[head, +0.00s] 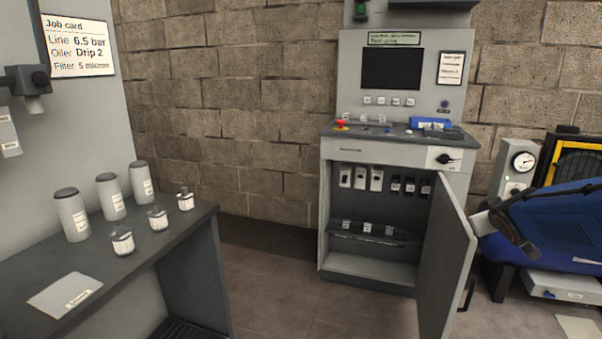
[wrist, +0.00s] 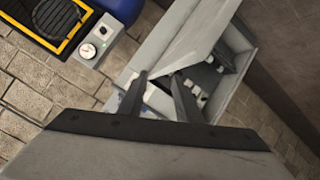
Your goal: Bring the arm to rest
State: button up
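My gripper (wrist: 159,77) shows in the wrist view with its two dark fingers apart and nothing between them. Behind the fingers, its wide grey body fills the lower part of that view. The fingers overlap the image of the grey cabinet, and I see no contact with it. In the head view I cannot make out my fingers.
A dark bench (head: 150,243) with canisters and bottles is at left. Floor between is clear.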

jog(key=s+a+f+g+y, duration=0.1)
jog(key=s+a+f+g, duration=0.1)
jog(key=s+a, duration=0.4)
jog(key=s+a+f+m+g+y, duration=0.1)
jog(key=s+a+f, duration=0.3)
jog(key=s, duration=1)
jog(key=s+a+f+g+y, duration=0.2)
jog(key=s+a+f+g, duration=0.1)
jog(key=s+a, duration=0.7)
jog(key=shift+s+a+f+m+g+y, duration=0.2)
jog(key=shift+f+m+g+y, duration=0.1)
jog(key=shift+f+m, duration=0.1)
